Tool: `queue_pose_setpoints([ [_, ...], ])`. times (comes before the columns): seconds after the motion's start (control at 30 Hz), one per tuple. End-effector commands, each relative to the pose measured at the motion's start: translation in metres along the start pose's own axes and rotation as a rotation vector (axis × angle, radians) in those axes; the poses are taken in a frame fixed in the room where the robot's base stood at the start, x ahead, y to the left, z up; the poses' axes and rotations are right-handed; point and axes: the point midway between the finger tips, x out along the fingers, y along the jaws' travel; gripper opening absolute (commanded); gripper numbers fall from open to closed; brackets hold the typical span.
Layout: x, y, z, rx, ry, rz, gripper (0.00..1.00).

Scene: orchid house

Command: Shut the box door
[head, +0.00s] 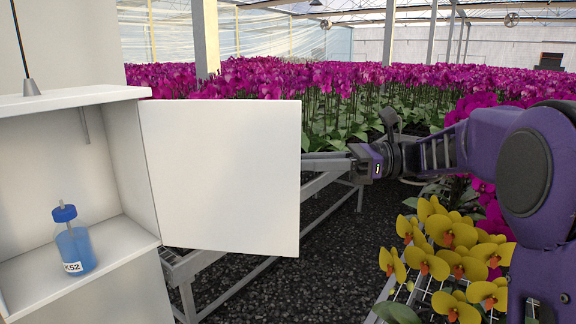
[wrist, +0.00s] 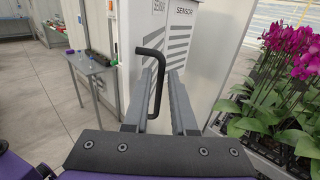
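The box (head: 70,100) is white and open at the front, at the left of the head view. Its white door (head: 225,175) stands swung wide open to the right, its plain inner face showing. My gripper (head: 326,160) is at the door's free edge, and its fingertips are hidden behind the door. In the wrist view a black bent handle (wrist: 155,85) shows between the two grey fingers of my gripper (wrist: 166,78). The fingers are apart, with a gap beside the handle; whether either touches it I cannot tell.
A blue bottle (head: 74,245) labelled K52 stands inside the box. Yellow orchids (head: 450,250) are below my arm, and magenta orchids (head: 260,85) fill benches behind the door. The wrist view also shows a striped cabinet marked SENSOR (wrist: 182,28) and a small table (wrist: 92,68).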

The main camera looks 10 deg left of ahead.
Motion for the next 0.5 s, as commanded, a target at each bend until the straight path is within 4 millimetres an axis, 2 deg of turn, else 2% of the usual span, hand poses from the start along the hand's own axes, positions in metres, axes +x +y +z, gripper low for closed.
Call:
queue_pose_setpoints([
  [0.03,0.009,0.001,-0.001,0.000,0.001,0.002,0.25],
  [0.2,0.028,0.000,-0.001,0.001,0.001,0.001,0.25],
  [0.5,0.034,0.000,0.000,0.000,0.001,-0.002,0.25],
])
